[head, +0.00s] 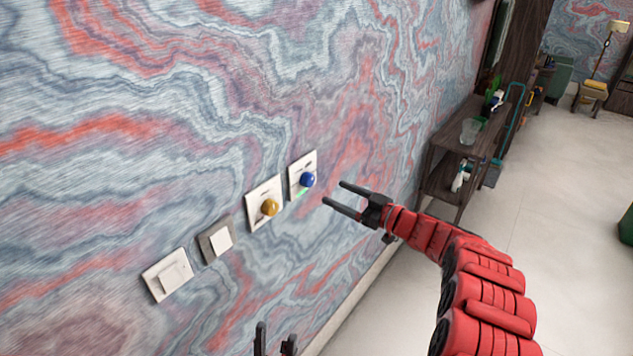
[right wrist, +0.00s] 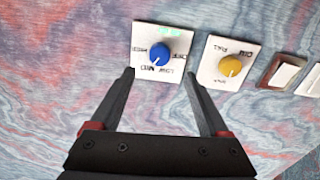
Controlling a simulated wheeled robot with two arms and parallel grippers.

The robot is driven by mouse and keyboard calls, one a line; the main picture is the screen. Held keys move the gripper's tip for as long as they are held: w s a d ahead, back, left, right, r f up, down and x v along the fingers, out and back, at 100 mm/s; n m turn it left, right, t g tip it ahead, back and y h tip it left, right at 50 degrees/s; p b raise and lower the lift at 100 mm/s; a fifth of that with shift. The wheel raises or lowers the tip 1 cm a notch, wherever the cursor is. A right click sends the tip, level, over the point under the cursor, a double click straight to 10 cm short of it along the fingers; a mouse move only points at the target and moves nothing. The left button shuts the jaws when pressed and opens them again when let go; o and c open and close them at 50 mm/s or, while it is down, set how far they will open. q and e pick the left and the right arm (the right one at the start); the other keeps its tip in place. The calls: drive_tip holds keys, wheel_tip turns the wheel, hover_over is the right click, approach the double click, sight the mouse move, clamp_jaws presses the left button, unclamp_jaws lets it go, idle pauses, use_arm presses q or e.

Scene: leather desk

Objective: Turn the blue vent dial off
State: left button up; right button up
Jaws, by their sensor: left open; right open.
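The blue vent dial (head: 307,180) is a round knob on a white wall plate (head: 296,171), with a green glow by it. In the right wrist view the blue dial (right wrist: 157,52) appears upside down, with printed labels around it and a pale pointer line toward the picture's bottom. My right gripper (head: 333,192) is open and empty, to the right of the dial and apart from it. In the right wrist view its fingertips (right wrist: 159,73) straddle the space just below the dial. My left gripper (head: 274,336) is open at the bottom edge, mostly out of frame.
A yellow dial (head: 269,207) sits on its own plate to the left. Further left are a grey-framed switch (head: 220,240) and a white switch (head: 168,275). A dark shelf (head: 470,140) with bottles stands along the wall at right.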

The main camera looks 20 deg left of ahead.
sight(311, 181)
drive_tip(key=x, duration=0.5)
drive_tip(key=shift+a, duration=0.1)
drive_tip(key=shift+w+a+f+b, duration=0.35)
drive_tip(key=shift+a+b, duration=0.3)
drive_tip(key=shift+b, duration=0.35)
drive_tip(key=shift+w+a+r+b, duration=0.15)
drive_tip(key=shift+a+r+b, duration=0.2)
drive_tip(key=shift+a, duration=0.25)
clamp_jaws()
